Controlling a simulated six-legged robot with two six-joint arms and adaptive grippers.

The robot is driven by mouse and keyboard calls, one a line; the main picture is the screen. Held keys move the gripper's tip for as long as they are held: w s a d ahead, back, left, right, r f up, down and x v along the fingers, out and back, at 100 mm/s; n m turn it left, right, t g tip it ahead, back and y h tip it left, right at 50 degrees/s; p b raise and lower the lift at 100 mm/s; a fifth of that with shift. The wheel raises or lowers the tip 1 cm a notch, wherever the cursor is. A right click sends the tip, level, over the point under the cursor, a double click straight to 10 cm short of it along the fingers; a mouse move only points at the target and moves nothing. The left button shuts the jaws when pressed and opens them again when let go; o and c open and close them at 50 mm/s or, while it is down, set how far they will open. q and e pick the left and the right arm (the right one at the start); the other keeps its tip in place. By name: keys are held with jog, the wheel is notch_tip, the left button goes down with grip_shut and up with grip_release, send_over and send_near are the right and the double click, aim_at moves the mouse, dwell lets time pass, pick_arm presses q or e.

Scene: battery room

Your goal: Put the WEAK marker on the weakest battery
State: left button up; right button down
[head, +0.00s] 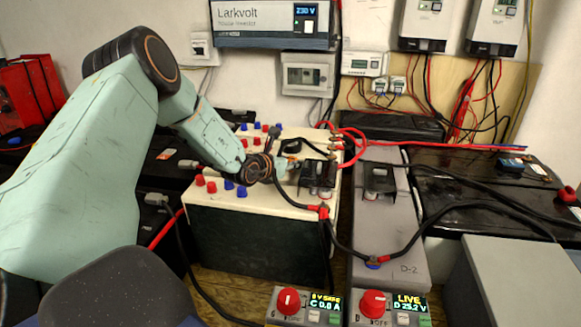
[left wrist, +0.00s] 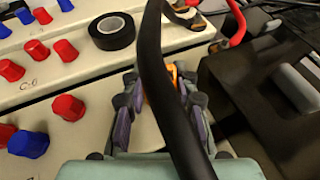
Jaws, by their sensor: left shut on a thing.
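My left gripper (head: 290,166) is low over the cream-topped battery block (head: 258,205), near its right end. In the left wrist view the fingers (left wrist: 160,95) are closed around a small orange thing (left wrist: 174,80), partly hidden by a black cable. I cannot read any word on it, so I cannot tell if it is the WEAK marker. The block carries red and blue terminal caps and a "C-0" label (left wrist: 30,85). A grey battery block (head: 408,268) marked "D-2" stands to its right. My right gripper is not in view.
A black cable (left wrist: 160,70) passes across the left gripper. A black tape roll (left wrist: 111,31) lies on the cream top. Two meters stand in front; the left meter (head: 305,308) reads "C 0.0 A", the right meter (head: 390,308) "LIVE D 25.2 V". Loose cables cross the right side.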

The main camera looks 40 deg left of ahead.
pick_arm(q)
jog(key=shift+w+a+f, duration=0.1)
jog(key=shift+w+f, duration=0.1)
jog(key=shift+f, duration=0.05)
jog(key=shift+s, duration=0.25)
jog(key=o, duration=0.6)
jog(key=shift+f, duration=0.1)
jog(key=shift+c, duration=0.2)
jog(key=shift+o, duration=0.5)
jog(key=shift+w+f, duration=0.1)
jog(key=shift+w, duration=0.05)
